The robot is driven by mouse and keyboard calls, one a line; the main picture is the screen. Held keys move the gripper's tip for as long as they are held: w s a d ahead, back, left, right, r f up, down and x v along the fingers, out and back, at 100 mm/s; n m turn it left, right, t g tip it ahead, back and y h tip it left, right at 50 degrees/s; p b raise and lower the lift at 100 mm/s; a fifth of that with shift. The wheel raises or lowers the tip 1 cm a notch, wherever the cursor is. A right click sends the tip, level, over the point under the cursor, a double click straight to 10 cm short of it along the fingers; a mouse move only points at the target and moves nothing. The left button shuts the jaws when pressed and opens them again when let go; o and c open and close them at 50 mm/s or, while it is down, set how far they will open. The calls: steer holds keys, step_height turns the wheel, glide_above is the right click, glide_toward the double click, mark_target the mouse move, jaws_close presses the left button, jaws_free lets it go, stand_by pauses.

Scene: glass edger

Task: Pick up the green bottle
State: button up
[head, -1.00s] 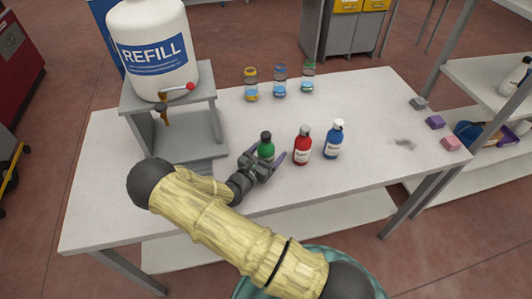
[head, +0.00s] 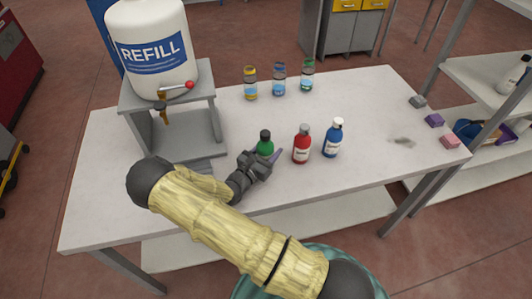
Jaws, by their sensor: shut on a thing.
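The green bottle (head: 265,146) with a black cap stands upright on the white table (head: 380,112), left of the red bottle. My gripper (head: 262,160) is at the bottle's near side and shut on it. The gripper hides the bottle's lower part, so I cannot tell whether its base touches the table.
A red bottle (head: 302,147) and a blue bottle (head: 333,140) stand close on the right. Several small jars, one yellow-capped (head: 250,84), stand behind. A grey stand (head: 210,120) with a white refill tank (head: 153,75) is at left. Small blocks (head: 434,120) lie at the right edge.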

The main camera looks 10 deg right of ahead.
mark_target(263, 135)
steer(key=shift+r, duration=0.1)
step_height(263, 135, up, 10)
steer(key=shift+f+b, duration=0.1)
steer(key=shift+b, duration=0.65)
